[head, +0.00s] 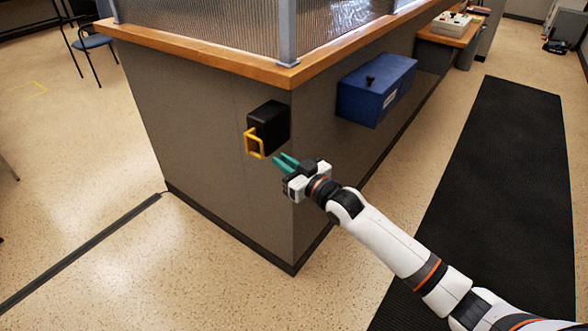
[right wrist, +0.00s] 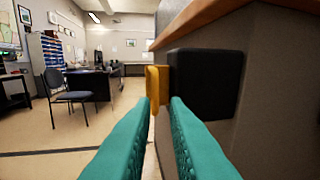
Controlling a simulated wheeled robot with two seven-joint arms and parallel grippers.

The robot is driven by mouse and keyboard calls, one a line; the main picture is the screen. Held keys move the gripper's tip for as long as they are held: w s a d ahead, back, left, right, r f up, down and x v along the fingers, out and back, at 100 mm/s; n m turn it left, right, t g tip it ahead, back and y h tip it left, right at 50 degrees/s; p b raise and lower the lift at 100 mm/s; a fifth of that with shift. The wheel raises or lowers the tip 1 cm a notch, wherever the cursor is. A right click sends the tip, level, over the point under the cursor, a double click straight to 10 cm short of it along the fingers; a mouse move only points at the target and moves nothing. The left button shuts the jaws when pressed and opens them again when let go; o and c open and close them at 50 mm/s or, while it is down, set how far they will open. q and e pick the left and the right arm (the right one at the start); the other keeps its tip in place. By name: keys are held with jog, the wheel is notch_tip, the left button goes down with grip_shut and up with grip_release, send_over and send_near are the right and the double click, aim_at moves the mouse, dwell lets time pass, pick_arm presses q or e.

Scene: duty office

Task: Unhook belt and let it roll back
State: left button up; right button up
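A black belt housing (head: 268,126) is mounted on the grey counter wall near its corner. A yellow loop handle (head: 255,143) sits at the housing's left face. No stretched belt shows. My right gripper (head: 284,164) has teal fingers, spread apart and empty, just right of and below the handle, pointing toward it. In the right wrist view the yellow handle (right wrist: 155,88) stands edge-on beyond the two fingertips, against the black housing (right wrist: 205,82). The fingers look apart from the handle. My left gripper is not in either view.
The grey counter (head: 215,160) has a wooden top and a sharp corner. A blue box (head: 376,90) hangs on its right side. A black mat (head: 490,190) lies on the floor at right. A dark floor strip (head: 85,250) runs left from the counter's base; the floor around it is clear.

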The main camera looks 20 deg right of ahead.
jog(key=v, duration=0.3)
jog(key=shift+s+d, duration=0.1)
jog(key=shift+s, duration=0.3)
jog(key=s+d+f+m+g+h+p, duration=0.1)
jog(key=s+d+f+g+h, duration=0.15)
jog(key=f, duration=0.85)
jog(key=s+d+f+m+g+h+p, duration=0.1)
jog(key=s+d+f+h, duration=0.15)
jog(key=f, duration=0.95)
jog(key=s+d+f+m+g+h, duration=0.1)
jog(key=s+d+f+g+h, duration=0.2)
jog(key=s+f, duration=1)
jog(key=s+a+f+g, duration=0.1)
jog(key=s+f+g, duration=0.2)
jog(key=s, duration=0.8)
jog(key=s+a+f+g+p, duration=0.1)
jog(key=s+f+g, duration=0.2)
jog(key=s+f, duration=0.5)
jog(key=s+a+f+g+p, duration=0.1)
jog(key=s+f+g, duration=0.2)
jog(key=s, duration=1.2)
notch_tip(320, 180, down, 3)
jog(key=shift+s+f, duration=0.25)
jog(key=shift+s, duration=0.05)
